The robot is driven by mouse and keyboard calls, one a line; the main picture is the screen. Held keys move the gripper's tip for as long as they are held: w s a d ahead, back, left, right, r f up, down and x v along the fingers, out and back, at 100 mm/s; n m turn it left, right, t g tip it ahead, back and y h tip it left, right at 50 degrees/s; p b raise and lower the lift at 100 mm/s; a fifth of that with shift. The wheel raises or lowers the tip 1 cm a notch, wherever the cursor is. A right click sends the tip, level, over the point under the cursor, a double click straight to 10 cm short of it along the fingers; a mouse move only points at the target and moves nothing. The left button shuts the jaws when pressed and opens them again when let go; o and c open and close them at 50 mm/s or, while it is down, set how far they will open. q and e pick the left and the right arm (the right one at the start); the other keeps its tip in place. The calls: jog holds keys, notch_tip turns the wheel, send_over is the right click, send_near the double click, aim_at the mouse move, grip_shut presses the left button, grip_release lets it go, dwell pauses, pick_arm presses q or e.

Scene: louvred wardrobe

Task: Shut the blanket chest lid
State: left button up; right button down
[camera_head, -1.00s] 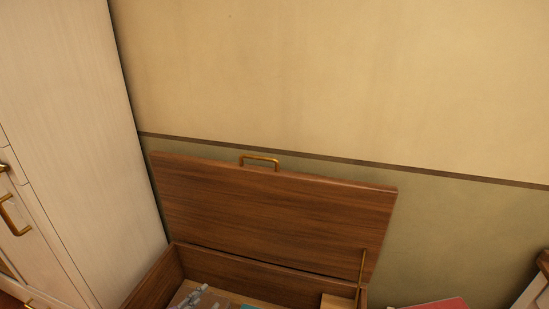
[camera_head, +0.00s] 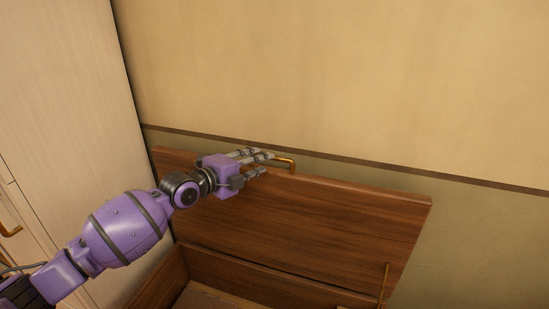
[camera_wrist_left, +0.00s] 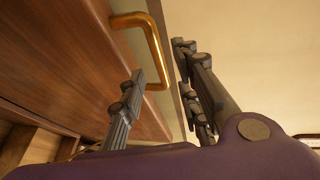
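The wooden blanket chest lid (camera_head: 320,220) stands raised, leaning back near the wall. Its brass handle (camera_head: 287,162) is on the lid's top edge, and it also shows in the left wrist view (camera_wrist_left: 155,50). My left gripper (camera_head: 262,163) is at the lid's top edge, its fingers beside the handle. In the left wrist view the fingers (camera_wrist_left: 160,85) are apart, one on the lid's inner side and the others on the wall side, with the handle just ahead between them. The chest box (camera_head: 160,285) below is partly hidden by my left arm. My right gripper is not in view.
A pale wardrobe (camera_head: 60,110) stands close on the left. The wall (camera_head: 350,80) is right behind the lid. A brass lid stay (camera_head: 384,285) shows at the chest's right side.

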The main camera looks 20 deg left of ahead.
pick_arm(q)
jog(key=x, duration=0.6)
jog(key=shift+w+d+f, duration=0.1)
jog(key=shift+w+f, duration=0.05)
jog(key=shift+w, duration=0.15)
grip_shut()
